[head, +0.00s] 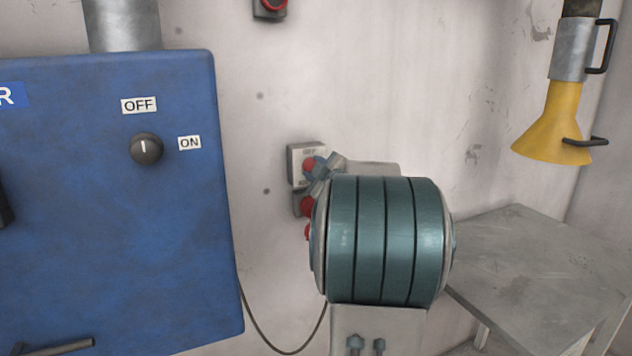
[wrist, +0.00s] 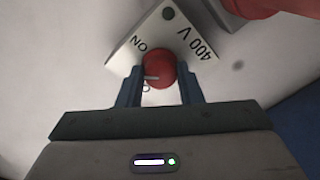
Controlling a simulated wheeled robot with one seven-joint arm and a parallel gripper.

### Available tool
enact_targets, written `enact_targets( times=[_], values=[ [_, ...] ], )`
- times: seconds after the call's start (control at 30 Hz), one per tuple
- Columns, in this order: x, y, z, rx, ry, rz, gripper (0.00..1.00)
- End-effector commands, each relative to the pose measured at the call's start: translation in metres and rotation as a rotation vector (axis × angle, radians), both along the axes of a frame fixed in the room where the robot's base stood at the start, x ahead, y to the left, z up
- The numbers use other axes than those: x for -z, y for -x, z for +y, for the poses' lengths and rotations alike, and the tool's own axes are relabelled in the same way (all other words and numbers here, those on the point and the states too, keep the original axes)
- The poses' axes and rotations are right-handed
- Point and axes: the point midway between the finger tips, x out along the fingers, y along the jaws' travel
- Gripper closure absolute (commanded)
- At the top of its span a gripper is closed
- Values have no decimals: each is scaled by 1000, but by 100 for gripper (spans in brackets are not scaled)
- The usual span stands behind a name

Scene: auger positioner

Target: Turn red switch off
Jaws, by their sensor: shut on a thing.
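The red switch (head: 309,165) is a round knob on a small light box (head: 294,150) on the wall, left of the middle in the head view. In the wrist view the red knob (wrist: 158,66) sits between the two blue fingers of my gripper (wrist: 158,88), which are shut on it. A pale mark on the knob points left. The label ON shows beside the knob and 400 V to its right; another label below is mostly hidden by the knob and fingers. In the head view my gripper (head: 320,168) reaches the switch from the right, and my arm hides part of it.
More red knobs (head: 306,206) are on the wall just below, partly hidden. A blue cabinet (head: 110,230) with a black dial (head: 146,149) stands left. A grey table (head: 545,260) and a yellow funnel (head: 555,125) are at right.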

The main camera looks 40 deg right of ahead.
Motion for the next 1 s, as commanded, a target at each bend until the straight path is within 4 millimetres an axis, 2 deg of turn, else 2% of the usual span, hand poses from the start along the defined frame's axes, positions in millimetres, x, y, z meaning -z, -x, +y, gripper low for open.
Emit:
enact_targets(
  times=[0.03,0.6,1.0],
  values=[
    [4,-1,2,-3,43,7,90],
    [4,-1,2,-1,554,131,90],
    [2,-1,2,-1,776,185,90]
  ],
)
